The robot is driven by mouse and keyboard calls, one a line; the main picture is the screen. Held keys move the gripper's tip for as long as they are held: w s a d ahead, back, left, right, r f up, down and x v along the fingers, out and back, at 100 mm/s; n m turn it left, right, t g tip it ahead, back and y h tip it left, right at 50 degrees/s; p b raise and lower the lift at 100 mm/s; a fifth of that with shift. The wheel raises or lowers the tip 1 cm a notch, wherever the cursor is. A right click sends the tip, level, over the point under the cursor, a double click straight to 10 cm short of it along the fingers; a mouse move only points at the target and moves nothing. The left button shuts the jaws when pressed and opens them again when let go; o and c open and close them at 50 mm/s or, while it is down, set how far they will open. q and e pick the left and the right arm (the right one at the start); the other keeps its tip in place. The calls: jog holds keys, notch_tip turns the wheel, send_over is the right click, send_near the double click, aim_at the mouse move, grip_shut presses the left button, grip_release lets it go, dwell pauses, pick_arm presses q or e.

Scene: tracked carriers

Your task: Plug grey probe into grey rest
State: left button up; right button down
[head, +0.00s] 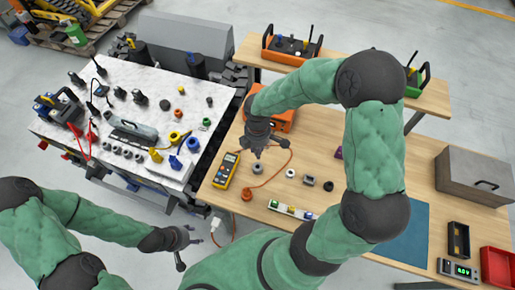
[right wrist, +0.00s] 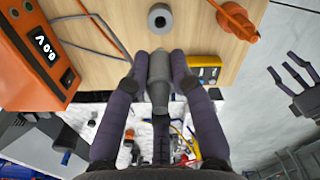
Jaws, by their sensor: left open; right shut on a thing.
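The grey probe (right wrist: 158,72) is between the fingers of my right gripper (right wrist: 160,62) in the right wrist view, its narrow end towards the gripper's palm. In the head view my right gripper (head: 257,152) is above the left part of the wooden table, and the probe is hard to make out there. My left gripper (head: 188,238) is open and empty off the table's front left.
A yellow multimeter (head: 226,170), an orange plug (head: 247,194), a grey block (head: 309,181) and an orange supply box (right wrist: 35,45) surround the spot. A cluttered marble-topped carrier (head: 150,85) stands left, across a gap.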

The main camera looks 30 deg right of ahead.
jog(key=shift+f+b, duration=2.05)
jog(key=shift+f, duration=0.8)
jog(key=shift+f+b, duration=1.55)
jog(key=shift+f, duration=0.75)
jog(key=c, duration=1)
grip_release()
jog(key=shift+r, duration=0.15)
notch_tip(320, 180, up, 12)
jog(key=shift+f, duration=0.1)
